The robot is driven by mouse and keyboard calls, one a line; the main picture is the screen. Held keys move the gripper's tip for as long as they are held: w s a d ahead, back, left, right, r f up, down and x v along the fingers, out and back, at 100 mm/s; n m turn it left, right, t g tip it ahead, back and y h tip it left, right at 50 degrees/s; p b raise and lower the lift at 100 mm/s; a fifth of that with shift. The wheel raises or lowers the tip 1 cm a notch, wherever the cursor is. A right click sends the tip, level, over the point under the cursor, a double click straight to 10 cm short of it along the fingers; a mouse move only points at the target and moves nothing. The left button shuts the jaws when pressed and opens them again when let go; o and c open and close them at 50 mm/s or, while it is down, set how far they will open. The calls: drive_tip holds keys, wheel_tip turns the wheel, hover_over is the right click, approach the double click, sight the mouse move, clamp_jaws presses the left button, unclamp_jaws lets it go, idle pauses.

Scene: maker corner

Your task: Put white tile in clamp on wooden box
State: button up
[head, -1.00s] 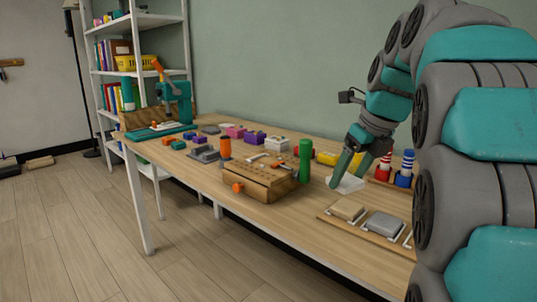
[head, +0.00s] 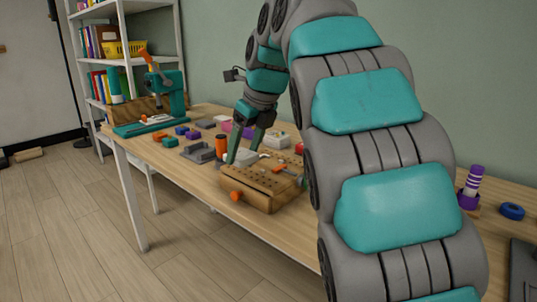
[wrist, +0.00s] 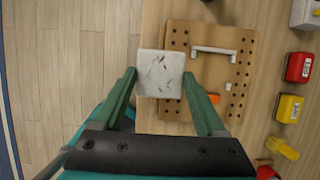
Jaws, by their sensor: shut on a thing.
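A white tile with dark marks (wrist: 153,80) is gripped between the two green fingers of my gripper (wrist: 160,72) in the wrist view. It also shows as a pale piece between the fingertips in the head view (head: 243,157). The wooden box (head: 262,187) has rows of holes in its top and an orange knob (head: 236,196) on its front. In the wrist view the box (wrist: 208,70) carries a light bar (wrist: 213,50). The tile overlaps the box's left edge in that view and appears held above it. The clamp's jaws are not clear; the tile hides part of the box.
A grey block (head: 197,151) and small coloured pieces lie left of the box. A teal press (head: 168,92) stands at the table's far end. Red (wrist: 299,67) and yellow (wrist: 289,108) blocks lie right of the box. My arm hides the middle of the table.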

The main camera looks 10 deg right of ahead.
hover_over(265, 164)
drive_tip(key=s, duration=0.2)
drive_tip(key=shift+w+d+f, duration=0.25)
drive_tip(key=shift+d+f, duration=0.15)
drive_tip(key=shift+f, duration=1.85)
drive_tip(key=shift+f, duration=0.1)
drive_tip(key=o, duration=1.4)
